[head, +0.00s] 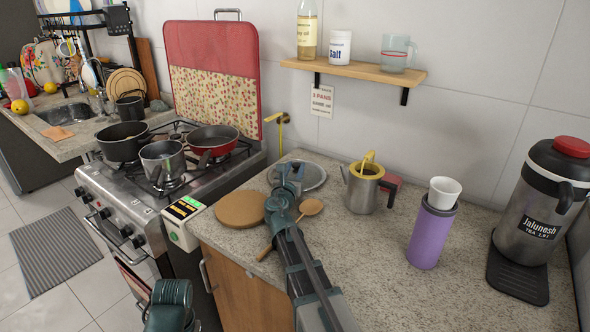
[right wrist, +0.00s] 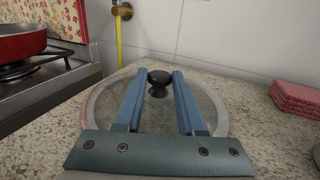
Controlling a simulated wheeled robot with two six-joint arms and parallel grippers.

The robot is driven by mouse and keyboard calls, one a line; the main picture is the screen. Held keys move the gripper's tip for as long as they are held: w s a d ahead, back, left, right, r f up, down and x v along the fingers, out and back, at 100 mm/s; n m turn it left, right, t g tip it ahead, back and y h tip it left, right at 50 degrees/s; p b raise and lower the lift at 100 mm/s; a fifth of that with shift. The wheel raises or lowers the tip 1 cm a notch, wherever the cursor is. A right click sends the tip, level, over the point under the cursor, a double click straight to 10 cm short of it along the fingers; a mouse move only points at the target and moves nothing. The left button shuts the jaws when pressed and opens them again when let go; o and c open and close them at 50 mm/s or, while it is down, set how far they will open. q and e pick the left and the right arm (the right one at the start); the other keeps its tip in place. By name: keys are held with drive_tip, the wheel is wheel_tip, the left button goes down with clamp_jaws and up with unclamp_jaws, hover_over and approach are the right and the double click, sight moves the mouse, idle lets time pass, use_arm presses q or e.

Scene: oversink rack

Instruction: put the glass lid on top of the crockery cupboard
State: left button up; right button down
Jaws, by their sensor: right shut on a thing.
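The round glass lid (head: 315,177) with a metal rim lies at the back of the granite counter in the head view. It also shows in the right wrist view (right wrist: 208,106), flat, with a black knob (right wrist: 159,77) at its centre. My right gripper (head: 291,174) reaches over the counter from the front and is shut on the lid's knob, with a blue finger on each side of it in the right wrist view (right wrist: 158,88). I cannot make out a thing that is clearly the crockery cupboard.
A round wooden board (head: 239,210) and wooden spoon (head: 309,208) lie beside my right arm. A steel pot (head: 361,190), purple tumbler (head: 431,237) and tea urn (head: 530,200) stand to the right. The stove (head: 130,205) with pans is left; a wall shelf (head: 355,70) hangs above.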

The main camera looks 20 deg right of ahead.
drive_tip(key=c, duration=0.5)
unclamp_jaws()
drive_tip(key=shift+r+p, duration=0.95)
drive_tip(key=shift+p, duration=0.05)
drive_tip(key=v, duration=1.2)
drive_tip(key=shift+a+f+b, duration=0.1)
drive_tip(key=shift+f+b, duration=0.25)
drive_tip(key=shift+b, duration=0.05)
